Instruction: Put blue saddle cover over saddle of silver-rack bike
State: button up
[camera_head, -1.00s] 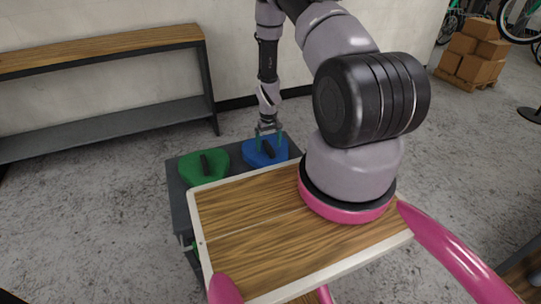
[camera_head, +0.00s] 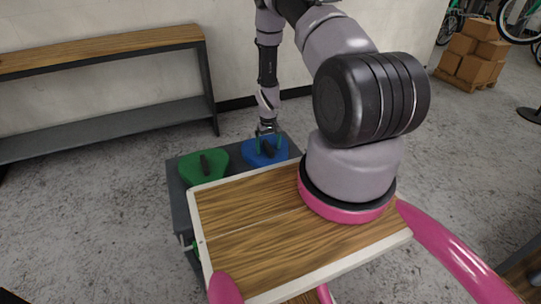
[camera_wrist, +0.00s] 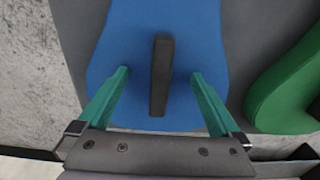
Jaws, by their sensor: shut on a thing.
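The blue saddle cover (camera_head: 264,151) lies on a dark grey surface beyond my wooden deck in the head view. It fills the middle of the wrist view (camera_wrist: 200,35), with a black upright grip (camera_wrist: 162,75) on top. My gripper (camera_head: 268,143) also shows from above in the head view. No saddle or silver rack can be made out; bikes show only in part at the upper right.
A green saddle cover (camera_head: 204,166) with a black grip lies left of the blue one on the same dark grey surface (camera_head: 177,197). A wood-topped bench (camera_head: 100,48) stands at the wall. Cardboard boxes on a pallet (camera_head: 476,50) and partial bikes (camera_head: 520,18) are far right. Floor between is open.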

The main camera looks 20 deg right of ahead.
jog(key=shift+r, duration=0.2)
grip_shut()
jog(key=shift+s+r, duration=0.15)
jog(key=shift+r, duration=2.1)
